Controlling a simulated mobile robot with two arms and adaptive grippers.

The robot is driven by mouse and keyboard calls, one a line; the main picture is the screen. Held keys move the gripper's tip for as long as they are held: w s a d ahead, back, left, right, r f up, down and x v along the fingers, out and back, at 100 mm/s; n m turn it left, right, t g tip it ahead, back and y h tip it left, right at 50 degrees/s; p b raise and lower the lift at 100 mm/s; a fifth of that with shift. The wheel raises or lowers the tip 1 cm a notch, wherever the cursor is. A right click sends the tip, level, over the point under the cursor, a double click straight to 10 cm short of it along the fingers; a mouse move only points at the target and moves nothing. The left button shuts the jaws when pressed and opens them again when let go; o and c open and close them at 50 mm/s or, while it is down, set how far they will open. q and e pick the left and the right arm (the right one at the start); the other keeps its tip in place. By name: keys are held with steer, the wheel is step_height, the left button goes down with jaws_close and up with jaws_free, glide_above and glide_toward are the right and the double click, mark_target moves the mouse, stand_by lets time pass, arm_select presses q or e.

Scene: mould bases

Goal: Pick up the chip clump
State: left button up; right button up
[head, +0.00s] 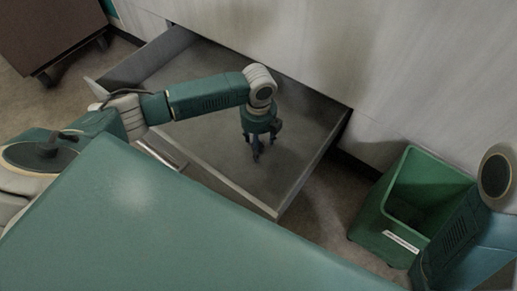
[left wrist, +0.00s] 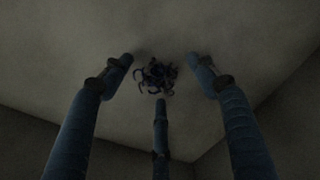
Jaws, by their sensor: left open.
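The chip clump (left wrist: 157,75) is a small dark tangle of curled shavings on the grey floor of an open drawer, seen in the left wrist view. My left gripper (left wrist: 160,80) is open, with its three fingers spread around the clump's position in that view and not closed on it. In the head view my left gripper (head: 257,150) points down inside the drawer (head: 205,150). The clump cannot be made out in the head view. My right gripper is not in view; only part of my right arm shows at the right edge.
The drawer's walls surround the left gripper, with the front wall (head: 225,187) nearest me. A pale cabinet face (head: 400,60) stands behind. A green bin (head: 385,222) with a white label stands on the floor at the right. A brown cabinet (head: 45,30) is at the far left.

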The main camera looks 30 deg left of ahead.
arm_select(q)
steer(key=shift+f, duration=0.1)
steer(key=c, duration=1.1)
steer(key=shift+c, duration=0.2)
